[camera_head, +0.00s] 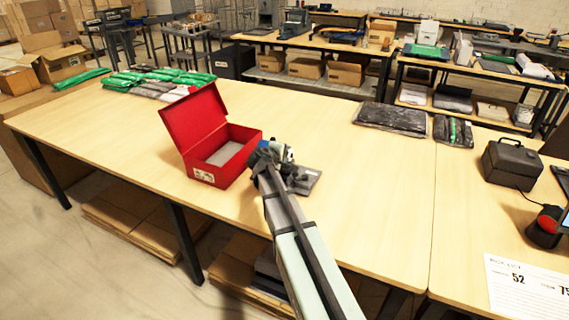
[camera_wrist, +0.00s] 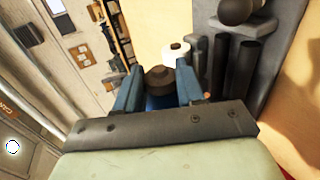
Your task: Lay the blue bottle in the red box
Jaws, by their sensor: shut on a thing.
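My gripper (camera_head: 277,152) is just right of the open red box (camera_head: 199,172), over the table. In the wrist view its two blue fingers (camera_wrist: 160,72) are closed around a bottle with a dark round cap. The blue bottle (camera_wrist: 163,102) shows only as a strip of blue below that cap; the gripper hides the rest. The red box has its lid raised at the back left, a pale grey floor and a white label on its front. The inside that shows is empty.
A grey holder (camera_head: 304,181) lies right of my gripper; dark cylinders (camera_wrist: 221,65) and a white-topped round thing (camera_wrist: 177,50) show beside the fingers. Green and grey packets (camera_head: 165,80) lie at the back left, dark bagged garments (camera_head: 390,118) at the back right. The table's middle right is clear.

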